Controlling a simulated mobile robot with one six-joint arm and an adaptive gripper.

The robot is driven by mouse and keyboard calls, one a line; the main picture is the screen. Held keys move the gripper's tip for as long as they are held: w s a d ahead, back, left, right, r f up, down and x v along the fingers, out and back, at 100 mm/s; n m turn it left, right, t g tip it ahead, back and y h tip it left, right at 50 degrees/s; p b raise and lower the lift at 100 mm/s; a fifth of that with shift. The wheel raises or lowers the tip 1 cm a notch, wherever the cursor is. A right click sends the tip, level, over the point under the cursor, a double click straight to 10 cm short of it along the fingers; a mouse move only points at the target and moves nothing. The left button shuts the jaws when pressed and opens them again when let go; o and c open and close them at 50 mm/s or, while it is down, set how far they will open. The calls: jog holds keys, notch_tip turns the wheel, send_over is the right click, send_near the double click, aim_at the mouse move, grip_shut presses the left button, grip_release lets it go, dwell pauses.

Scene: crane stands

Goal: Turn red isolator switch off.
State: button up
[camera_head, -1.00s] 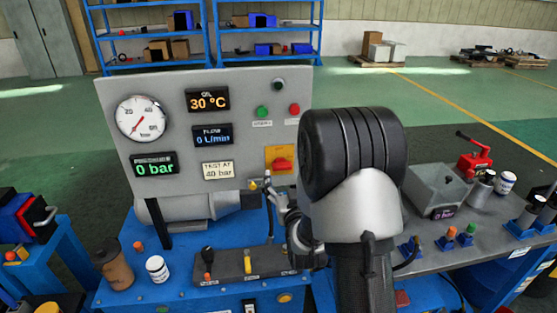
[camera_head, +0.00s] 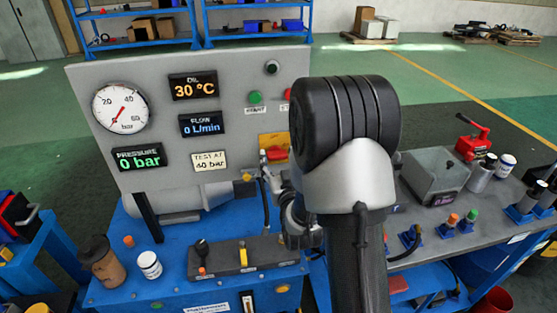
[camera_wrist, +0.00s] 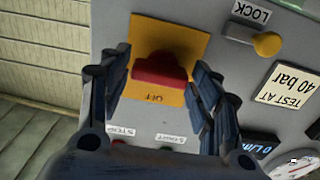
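The red isolator switch (camera_head: 277,154) sits on a yellow plate (camera_head: 268,141) low on the right of the grey panel, partly hidden by my arm. In the wrist view, turned upside down, the red switch (camera_wrist: 160,70) lies crosswise on its yellow plate (camera_wrist: 192,30). My gripper (camera_wrist: 161,60) is open, with one dark finger on each side of the red handle. Gaps show between the fingers and the handle, so it is not gripped. In the head view the gripper is mostly hidden behind my arm.
The panel holds a dial gauge (camera_head: 120,108), a 0 bar display (camera_head: 138,158), a green button (camera_head: 255,97) and a lock knob with a yellow end (camera_wrist: 267,44). A cup (camera_head: 101,261) and a white jar (camera_head: 149,265) stand on the blue bench. A grey box (camera_head: 434,175) stands right.

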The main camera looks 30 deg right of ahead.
jog(key=c, duration=0.7)
jog(key=shift+o, duration=0.2)
jog(key=shift+n, duration=0.3)
jog(key=n, duration=0.7)
jog(key=shift+r, duration=0.1)
jog(key=n, duration=0.5)
jog(key=shift+n, duration=0.3)
jog(key=n, duration=0.4)
jog(key=shift+w+a+n, duration=0.1)
jog(key=shift+n, duration=0.2)
